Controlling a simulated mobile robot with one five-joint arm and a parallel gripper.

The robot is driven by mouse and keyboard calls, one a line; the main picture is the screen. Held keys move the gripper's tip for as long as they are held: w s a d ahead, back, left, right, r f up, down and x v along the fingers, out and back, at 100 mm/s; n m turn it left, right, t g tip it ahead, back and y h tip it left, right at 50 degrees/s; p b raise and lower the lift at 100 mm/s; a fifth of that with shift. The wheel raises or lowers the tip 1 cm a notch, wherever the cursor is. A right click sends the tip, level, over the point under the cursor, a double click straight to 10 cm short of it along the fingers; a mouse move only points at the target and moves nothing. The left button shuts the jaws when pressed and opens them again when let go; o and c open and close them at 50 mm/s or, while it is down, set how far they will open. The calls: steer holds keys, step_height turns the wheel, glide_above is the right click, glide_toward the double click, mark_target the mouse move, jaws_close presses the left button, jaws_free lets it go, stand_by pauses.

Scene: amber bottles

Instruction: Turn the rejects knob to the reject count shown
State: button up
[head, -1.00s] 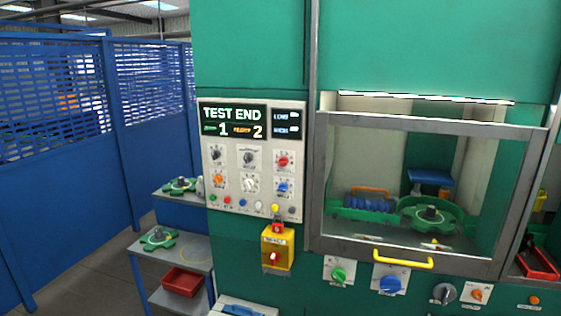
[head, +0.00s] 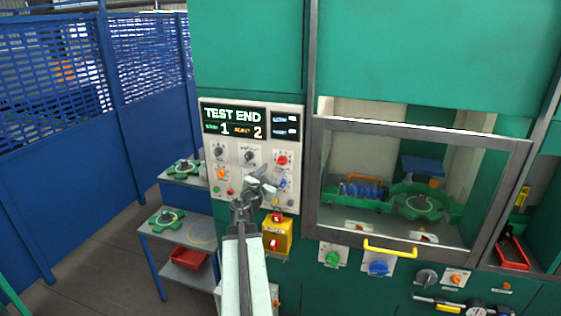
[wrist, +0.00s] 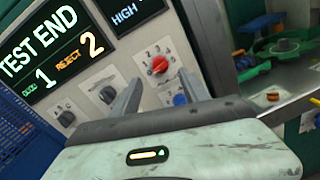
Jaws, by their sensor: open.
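The control panel (head: 212,168) is on the green machine. Its display (head: 232,121) reads TEST END, with a green 1 and an orange REJECT 2; this display (wrist: 50,52) also shows in the wrist view. Below are a red knob (head: 282,160), a blue knob (head: 283,183), an orange knob (head: 220,173) and dark knobs (head: 249,156). Their labels are too small to read, so I cannot tell which is for rejects. My gripper (head: 262,184) is open in front of the panel and hides part of the lower knobs. In the wrist view the red knob (wrist: 158,64) appears just beyond the fingertips (wrist: 161,77).
A yellow box with a red switch (head: 277,236) sits below the panel. A framed window with a yellow handle (head: 390,248) is to the right. A shelf with a red bin (head: 188,258) stands left, before blue mesh fencing (head: 60,130).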

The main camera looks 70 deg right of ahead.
mark_target(280, 163)
steer(key=d, duration=0.7)
steer(key=shift+d, duration=0.35)
jaws_close()
